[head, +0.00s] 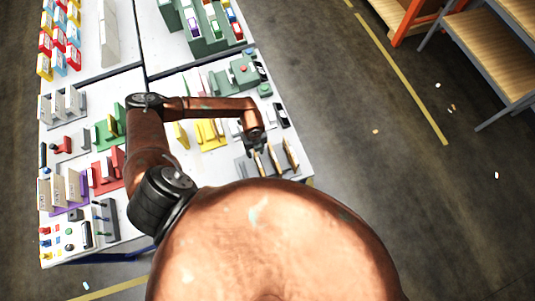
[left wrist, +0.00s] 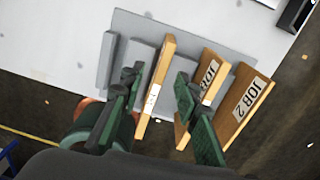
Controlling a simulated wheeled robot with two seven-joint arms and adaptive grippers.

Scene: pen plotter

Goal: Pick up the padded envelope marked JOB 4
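A grey slotted rack (left wrist: 128,24) holds tan padded envelopes standing on edge; it also shows in the head view (head: 247,168). The left envelope (left wrist: 166,64) stands between the fingers of my left gripper (left wrist: 157,83), its white label too edge-on to read. The gripper is open, with a gap on each side of this envelope. The middle envelope (left wrist: 212,68) reads "JOB", its number hidden behind my right-hand finger. The right envelope (left wrist: 244,101) reads "JOB 2". In the head view my left gripper (head: 257,146) is over the rack's left part. My right gripper is not seen.
The rack stands at the white table's (head: 301,165) near right corner. Yellow holders (head: 207,133) and a green fixture (head: 243,72) stand behind it. Dark car-like items (head: 279,115) lie near the right edge. Floor right of the table is mostly open, up to a wooden shelf unit (head: 485,45).

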